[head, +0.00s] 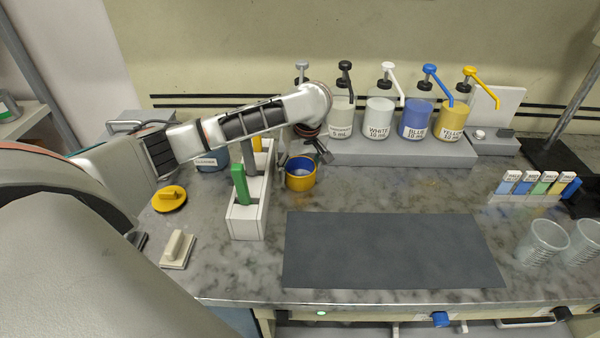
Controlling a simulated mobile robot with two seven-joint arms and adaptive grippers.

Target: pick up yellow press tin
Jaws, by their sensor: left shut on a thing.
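The yellow press tin (301,183) is a short round tin with a blue band at its rim and an open top. It stands upright on the marble counter, or very close above it, just right of the white rack. My left gripper (304,159) reaches in from the left and is shut on the tin at its rim, one finger on each side. The exact finger contact is partly hidden by the wrist. My right gripper is not in view.
The white rack (247,222) with a green-handled tool stands left of the tin. A yellow lid (169,199) and a cream block (177,250) lie farther left. A dark mat (395,250) lies in front. Pump bottles (417,118) line the back; clear cups (545,240) stand right.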

